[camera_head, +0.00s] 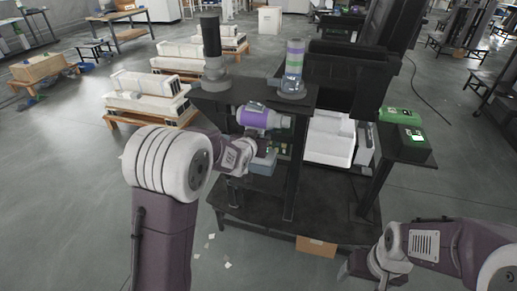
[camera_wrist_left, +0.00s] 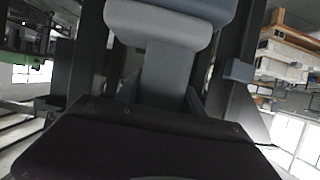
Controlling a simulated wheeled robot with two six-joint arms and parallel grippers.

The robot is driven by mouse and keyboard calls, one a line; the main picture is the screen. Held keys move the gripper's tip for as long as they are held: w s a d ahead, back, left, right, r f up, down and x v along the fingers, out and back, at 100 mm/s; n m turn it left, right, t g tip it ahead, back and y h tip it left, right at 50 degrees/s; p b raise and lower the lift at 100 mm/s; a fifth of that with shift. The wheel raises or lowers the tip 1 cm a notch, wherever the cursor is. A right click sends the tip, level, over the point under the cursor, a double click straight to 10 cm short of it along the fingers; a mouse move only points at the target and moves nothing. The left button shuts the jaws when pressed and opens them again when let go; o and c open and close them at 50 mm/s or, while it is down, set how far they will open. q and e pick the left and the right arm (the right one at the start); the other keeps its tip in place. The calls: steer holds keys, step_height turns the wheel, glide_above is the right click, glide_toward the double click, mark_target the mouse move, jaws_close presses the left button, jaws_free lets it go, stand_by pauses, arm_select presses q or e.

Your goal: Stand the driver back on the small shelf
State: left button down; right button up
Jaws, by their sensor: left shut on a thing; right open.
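My left arm reaches from the left to the front of the dark stand. Its gripper is mostly hidden in the head view. In the left wrist view my left gripper (camera_wrist_left: 160,98) is shut on a grey, rounded thing (camera_wrist_left: 160,35), which looks like the driver; its far end is cut off by the frame. The small dark shelf (camera_head: 250,88) is the stand's raised top, above and behind my left wrist. My right gripper (camera_head: 366,268) is open and empty at the lower right, apart from the stand.
A black upright tool (camera_head: 211,45) and a banded cylinder (camera_head: 294,58) stand on the shelf. A white bin (camera_head: 328,140) and a green case (camera_head: 399,116) are to the right. A cardboard box (camera_head: 316,246) lies low in front. Floor at the left is open.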

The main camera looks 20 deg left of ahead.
arm_select(q)
steer(key=shift+f+b, duration=0.85)
steer(key=shift+f, duration=1)
steer(key=shift+f, duration=0.2)
steer(key=c, duration=0.7)
jaws_free()
steer(key=shift+s, duration=0.1)
